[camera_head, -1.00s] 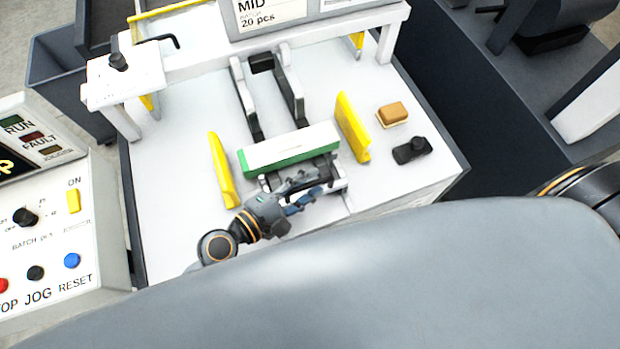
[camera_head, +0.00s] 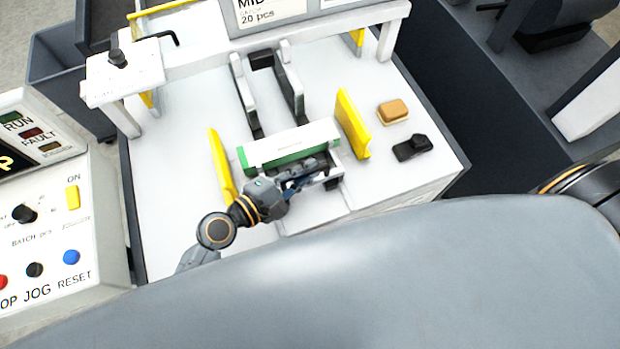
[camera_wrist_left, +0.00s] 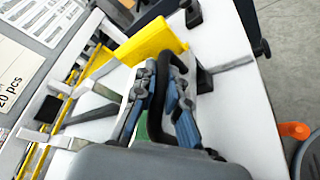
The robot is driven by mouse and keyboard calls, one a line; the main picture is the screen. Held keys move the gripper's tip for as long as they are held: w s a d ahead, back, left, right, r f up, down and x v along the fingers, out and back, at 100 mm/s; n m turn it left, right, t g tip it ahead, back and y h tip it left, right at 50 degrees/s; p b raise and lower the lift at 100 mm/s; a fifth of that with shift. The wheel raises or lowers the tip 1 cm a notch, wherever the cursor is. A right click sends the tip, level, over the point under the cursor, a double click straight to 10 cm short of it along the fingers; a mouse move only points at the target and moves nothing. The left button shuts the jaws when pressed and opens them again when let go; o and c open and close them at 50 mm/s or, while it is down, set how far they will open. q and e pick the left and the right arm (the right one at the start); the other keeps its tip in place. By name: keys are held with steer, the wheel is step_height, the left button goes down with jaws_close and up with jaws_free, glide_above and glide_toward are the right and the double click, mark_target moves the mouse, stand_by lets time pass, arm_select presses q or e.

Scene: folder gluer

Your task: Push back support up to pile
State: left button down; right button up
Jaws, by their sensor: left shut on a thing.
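The pile (camera_head: 288,146), white on top with a green front edge, lies across the middle of the white table between two yellow side guides. The back support (camera_head: 333,178), a pale and dark frame, is close against the pile's near side, partly hidden by my gripper. My left gripper (camera_head: 305,178) reaches it from the lower left. In the left wrist view its blue-padded fingers (camera_wrist_left: 166,105) are shut on the support's black curved handle (camera_wrist_left: 182,65). Whether the support touches the pile cannot be told. My right gripper is out of view.
The yellow guides (camera_head: 221,166) (camera_head: 352,124) flank the pile. An orange-brown block (camera_head: 393,111) and a black device (camera_head: 412,148) lie right. A control panel (camera_head: 45,220) stands left. Two rails (camera_head: 287,85) run behind the pile; the table's front strip is clear.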

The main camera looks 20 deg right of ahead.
arm_select(q)
steer(key=w+b, duration=0.1)
steer(key=w, duration=0.5)
steer(key=shift+a+f, duration=0.1)
steer(key=shift+s, duration=0.1)
steer(key=c, duration=1.4)
jaws_free()
steer(key=shift+o, duration=0.2)
